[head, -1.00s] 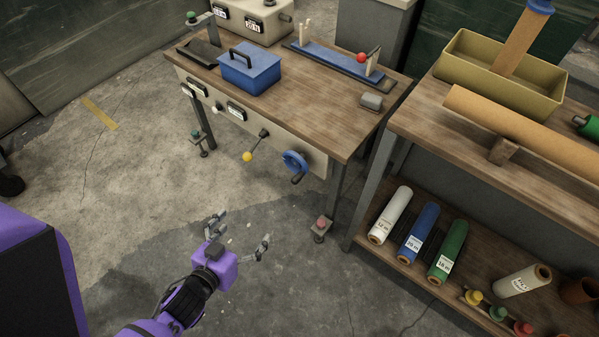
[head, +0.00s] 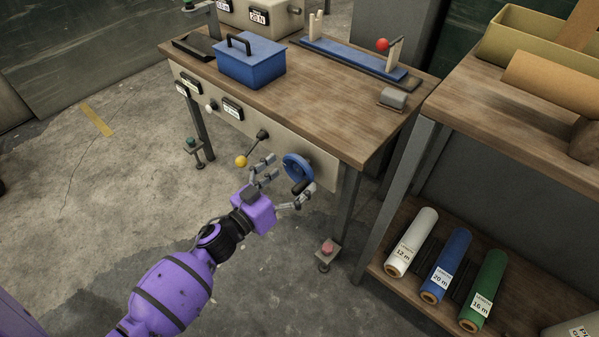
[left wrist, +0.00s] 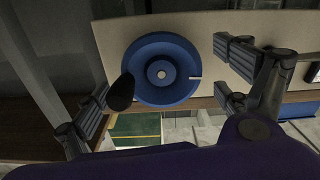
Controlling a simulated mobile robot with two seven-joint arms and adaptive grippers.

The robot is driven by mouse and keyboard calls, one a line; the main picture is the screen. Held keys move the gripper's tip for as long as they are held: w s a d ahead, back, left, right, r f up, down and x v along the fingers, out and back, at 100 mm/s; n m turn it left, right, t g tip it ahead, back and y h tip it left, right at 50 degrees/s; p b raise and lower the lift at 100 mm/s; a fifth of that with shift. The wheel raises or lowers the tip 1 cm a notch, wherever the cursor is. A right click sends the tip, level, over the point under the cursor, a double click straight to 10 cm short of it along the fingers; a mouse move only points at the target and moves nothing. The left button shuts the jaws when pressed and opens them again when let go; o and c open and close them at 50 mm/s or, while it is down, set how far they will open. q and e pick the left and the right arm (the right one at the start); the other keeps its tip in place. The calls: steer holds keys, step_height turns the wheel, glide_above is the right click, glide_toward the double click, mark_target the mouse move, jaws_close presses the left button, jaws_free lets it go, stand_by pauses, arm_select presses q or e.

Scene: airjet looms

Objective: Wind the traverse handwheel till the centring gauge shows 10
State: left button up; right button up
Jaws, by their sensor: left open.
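The blue traverse handwheel (head: 297,167) is on the beige front panel of the wooden workbench, with a dark crank handle (head: 301,187) at its lower side. In the left wrist view the wheel (left wrist: 162,70) fills the upper middle, with a white mark at its right and its dark handle (left wrist: 121,92) at its lower left. My left gripper (head: 286,183) is open just in front of the wheel, its fingers on either side and not closed on anything. Small gauges (head: 232,108) show on the panel, but their readings are too small to tell. My right gripper is out of view.
A lever with a yellow knob (head: 241,161) sticks out left of the wheel. A blue box (head: 250,68) stands on the bench top. A pedestal with a red button (head: 327,249) is on the floor below. A shelf with labelled rolls (head: 448,264) stands at the right.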

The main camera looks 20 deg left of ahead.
mark_target(296, 173)
arm_select(q)
steer(key=shift+x, duration=1.5)
steer(key=c, duration=1.1)
steer(key=shift+m, duration=0.4)
